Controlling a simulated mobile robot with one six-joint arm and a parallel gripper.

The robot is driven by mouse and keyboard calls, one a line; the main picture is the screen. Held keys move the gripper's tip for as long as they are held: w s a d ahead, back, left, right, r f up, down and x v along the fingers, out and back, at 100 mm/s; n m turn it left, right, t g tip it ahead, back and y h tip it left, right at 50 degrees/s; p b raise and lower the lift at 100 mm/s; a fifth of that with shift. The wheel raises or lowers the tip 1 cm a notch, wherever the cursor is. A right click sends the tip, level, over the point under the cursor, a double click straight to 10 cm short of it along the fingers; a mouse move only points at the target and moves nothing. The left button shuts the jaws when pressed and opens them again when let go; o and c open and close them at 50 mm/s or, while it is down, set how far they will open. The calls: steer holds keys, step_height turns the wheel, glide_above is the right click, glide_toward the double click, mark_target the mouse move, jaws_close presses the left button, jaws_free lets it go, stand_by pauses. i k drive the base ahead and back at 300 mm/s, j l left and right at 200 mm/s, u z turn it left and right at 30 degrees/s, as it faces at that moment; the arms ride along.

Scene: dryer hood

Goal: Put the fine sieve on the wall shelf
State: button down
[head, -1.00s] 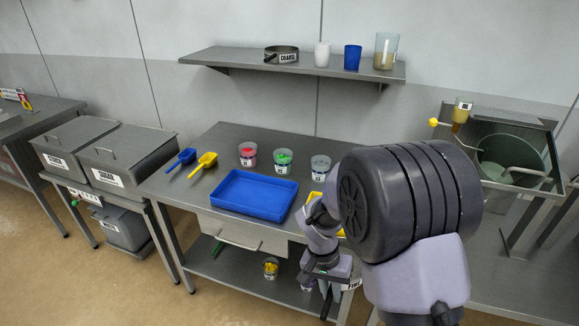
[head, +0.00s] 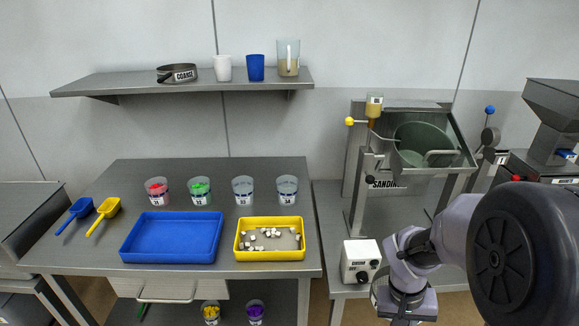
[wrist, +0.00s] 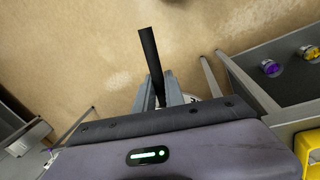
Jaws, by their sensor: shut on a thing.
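The grey wall shelf (head: 105,84) is at the upper left of the head view. On it stand the dark sieve labelled COARSE (head: 178,74), a white cup (head: 223,68), a blue cup (head: 255,68) and a clear jug (head: 288,60). In the wrist view my gripper (wrist: 162,98) is shut on a dark straight handle, which I take to be the fine sieve (wrist: 148,55). Its bowl is hidden behind my gripper's body; a scrap of white label shows beside the fingers. In the head view my gripper is at or below the bottom edge, low and far right of the shelf.
The shelf's left end is bare. Below it, a table (head: 255,172) holds a blue tray (head: 172,258), a yellow tray (head: 270,254) with pale pieces, several tubs and two scoops. A tilted drum machine (head: 420,150) and a control box (head: 360,262) stand between shelf and arm.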

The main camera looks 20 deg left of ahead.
mark_target(110, 84)
steer(key=z, duration=0.45)
steer(key=j+z, duration=0.1)
steer(key=z, duration=0.4)
steer(key=k+z, duration=0.1)
steer(key=z, duration=0.85)
steer(key=k+z, duration=0.1)
steer(key=z, duration=0.35)
steer(key=k+j+z, duration=0.25)
steer(key=k, duration=0.35)
steer(key=k+j+z, duration=0.1)
steer(key=k+z, duration=0.15)
steer(key=k, duration=0.3)
steer(key=k+l, duration=0.1)
steer(key=k, duration=0.8)
steer(key=k+l, duration=0.15)
steer(key=k, duration=0.75)
steer(key=k+u, duration=0.15)
steer(key=u, duration=0.3)
steer(key=k+u, duration=0.1)
steer(key=u, duration=0.3)
steer(key=k+j+u, duration=0.1)
steer(key=u, duration=0.35)
steer(key=k+j+u, duration=0.1)
steer(key=u, duration=0.35)
steer(key=j+u, duration=0.2)
steer(key=u, duration=0.2)
steer(key=k+j, duration=0.05)
